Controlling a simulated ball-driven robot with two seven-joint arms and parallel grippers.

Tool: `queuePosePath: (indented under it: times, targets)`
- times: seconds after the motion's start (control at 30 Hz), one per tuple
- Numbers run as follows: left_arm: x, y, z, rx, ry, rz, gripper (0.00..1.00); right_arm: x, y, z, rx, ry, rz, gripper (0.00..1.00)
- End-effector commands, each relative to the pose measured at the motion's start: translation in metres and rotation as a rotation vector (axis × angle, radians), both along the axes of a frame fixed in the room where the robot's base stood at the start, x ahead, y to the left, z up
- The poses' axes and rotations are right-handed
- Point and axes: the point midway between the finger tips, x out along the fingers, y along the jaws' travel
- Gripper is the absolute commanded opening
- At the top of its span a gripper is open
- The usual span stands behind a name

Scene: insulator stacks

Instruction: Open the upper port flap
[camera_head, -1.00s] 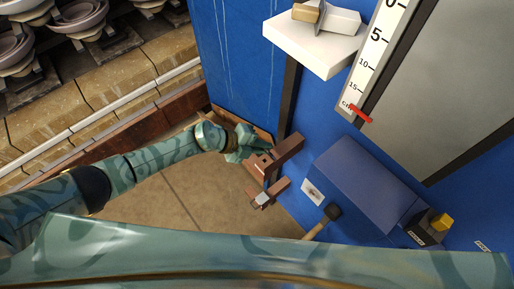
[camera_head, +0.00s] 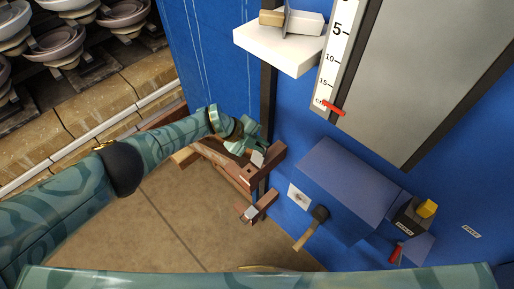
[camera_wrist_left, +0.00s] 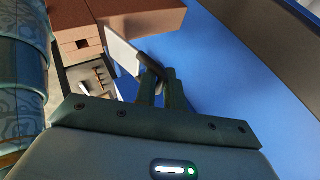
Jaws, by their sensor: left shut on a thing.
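The upper port (camera_head: 235,170) is a brown block on the blue wall, left of the blue box. A small pale flap (camera_head: 257,158) stands out from it. In the left wrist view the flap (camera_wrist_left: 122,50) is a tilted white plate with a dark bar at its edge. Beside it, a recess with small parts inside (camera_wrist_left: 92,78) is uncovered. My left gripper (camera_head: 248,145) is at the flap; in the wrist view its fingers (camera_wrist_left: 160,82) are shut on the dark bar. A lower brown block has its own small pale flap (camera_head: 250,212). My right gripper is not in view.
A blue box (camera_head: 345,185) juts from the wall, with a black-headed, wooden-handled tool (camera_head: 308,229) beside it. A white shelf (camera_head: 280,50) and a scaled gauge (camera_head: 333,60) are above. Tan floor (camera_head: 165,225) is open at lower left.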

Motion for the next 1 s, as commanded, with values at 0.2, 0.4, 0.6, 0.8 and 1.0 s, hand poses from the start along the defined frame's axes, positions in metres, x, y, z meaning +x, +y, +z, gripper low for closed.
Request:
queuePosePath:
  times: [0.2, 0.4, 0.6, 0.8, 1.0]
  targets:
    - [-0.0016, -0.002, -0.0063, 0.005, 0.007, -0.004, 0.0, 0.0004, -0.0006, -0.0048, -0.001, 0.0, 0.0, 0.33]
    - [-0.0015, -0.0023, -0.0063, 0.004, 0.008, -0.005, 0.0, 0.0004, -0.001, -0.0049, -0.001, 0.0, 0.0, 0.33]
    - [-0.0018, -0.0022, -0.0066, 0.005, 0.009, -0.005, 0.0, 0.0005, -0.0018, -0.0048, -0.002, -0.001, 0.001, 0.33]
    - [-0.0011, -0.0018, -0.006, 0.005, 0.007, -0.003, 0.3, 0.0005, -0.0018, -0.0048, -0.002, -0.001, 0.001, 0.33]
    - [-0.0004, 0.0004, -0.0034, 0.006, 0.005, -0.002, 0.3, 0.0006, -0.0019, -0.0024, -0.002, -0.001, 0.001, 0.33]
